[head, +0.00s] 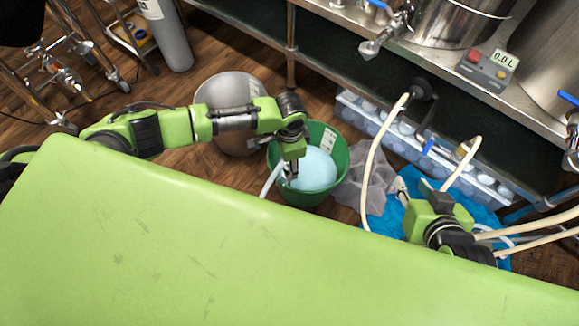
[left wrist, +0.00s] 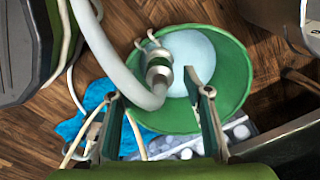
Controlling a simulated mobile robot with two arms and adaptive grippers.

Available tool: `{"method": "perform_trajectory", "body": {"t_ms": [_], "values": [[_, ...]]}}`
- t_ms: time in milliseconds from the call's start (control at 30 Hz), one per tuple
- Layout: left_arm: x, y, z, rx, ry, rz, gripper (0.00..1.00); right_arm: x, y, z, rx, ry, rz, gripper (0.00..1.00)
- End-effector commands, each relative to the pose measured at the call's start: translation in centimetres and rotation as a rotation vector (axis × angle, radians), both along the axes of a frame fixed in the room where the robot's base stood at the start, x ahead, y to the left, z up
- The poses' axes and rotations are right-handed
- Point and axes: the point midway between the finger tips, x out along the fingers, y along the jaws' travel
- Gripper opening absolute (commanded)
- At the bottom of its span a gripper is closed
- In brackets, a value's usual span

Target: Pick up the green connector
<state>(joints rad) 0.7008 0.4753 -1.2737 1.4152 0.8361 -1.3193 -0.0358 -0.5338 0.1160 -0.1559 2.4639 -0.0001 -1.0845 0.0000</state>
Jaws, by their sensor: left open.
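I cannot clearly make out a green connector in either view. In the left wrist view a thick pale hose (left wrist: 98,45) ends in a metal fitting (left wrist: 160,72) in front of the green bucket (left wrist: 232,85). My left gripper (left wrist: 158,95) is open, with the hose end between its fingers in the picture; contact cannot be told. In the head view my left gripper (head: 290,172) points down over the green bucket (head: 333,138), which holds something pale blue. My right gripper (head: 411,184) looks open and empty at the right, above a blue cloth (head: 378,222).
A large green surface (head: 200,245) fills the foreground. A grey bin (head: 215,95) stands behind my left arm. A steel bench with kettles (head: 450,22) and a display box (head: 488,68) runs along the back right. Loose hoses (head: 370,165) hang near my right gripper.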

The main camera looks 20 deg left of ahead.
Motion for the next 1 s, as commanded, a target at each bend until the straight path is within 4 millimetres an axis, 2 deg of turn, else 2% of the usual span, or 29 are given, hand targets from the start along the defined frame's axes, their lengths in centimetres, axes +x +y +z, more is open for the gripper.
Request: {"method": "perform_trajectory", "body": {"t_ms": [33, 67, 200, 233, 700, 867, 1000], "values": [[0.0, 0.0, 0.0, 0.0, 0.0, 0.0, 0.45, 0.0, 0.0, 0.0, 0.0, 0.001, 0.0, 0.28], [0.0, 0.0, 0.0, 0.0, 0.0, 0.0, 0.4, 0.0, 0.0, 0.0, 0.0, 0.001, 0.0, 0.28], [0.0, 0.0, 0.0, 0.0, 0.0, 0.0, 0.04, 0.0, 0.0, 0.0, 0.0, 0.001, 0.0, 0.28], [0.0, 0.0, 0.0, 0.0, 0.0, 0.0, 0.0, 0.0, 0.0, 0.0, 0.0, 0.001, 0.0, 0.28], [0.1, 0.0, 0.5, -0.002, -0.001, 0.001, 0.0, -0.4, -0.1, -0.2, -0.006, 0.025, -0.001, 0.28], [0.1, -0.1, 1.6, -0.002, -0.002, 0.0, 0.0, -2.5, -0.9, -1.6, -0.026, 0.124, -0.009, 0.28], [0.1, -0.1, 3.0, -0.002, -0.002, 0.0, 0.0, -5.0, -1.7, -2.8, -0.052, 0.239, -0.018, 0.28]]}}
